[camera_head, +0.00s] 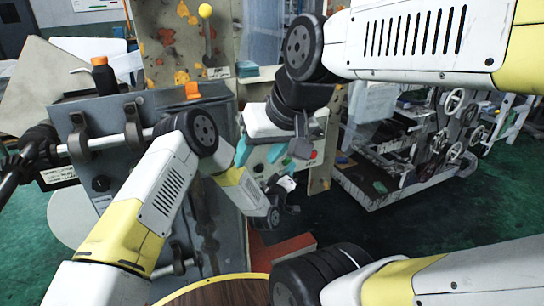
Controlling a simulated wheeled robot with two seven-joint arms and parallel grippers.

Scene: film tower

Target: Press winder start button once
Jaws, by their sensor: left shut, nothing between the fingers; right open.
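A pale control box (262,158) stands in the middle of the view, partly hidden behind my grippers. A small red button (313,155) shows at its right side. A start button cannot be made out clearly among the small, dark controls. My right gripper (259,152) hangs down in front of the box with its teal fingers spread and empty. My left gripper (287,184) is low at the front of the box, just right of the right one. It is shut and empty. Whether it touches the box cannot be told.
A grey machine (100,150) with a shaft and an orange-capped bottle (104,76) stands at left. A rusty plate with a yellow knob (205,11) rises behind. A rack with handwheels (453,103) stands at right. A round wooden top (225,291) is at the bottom. Green floor is free at right.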

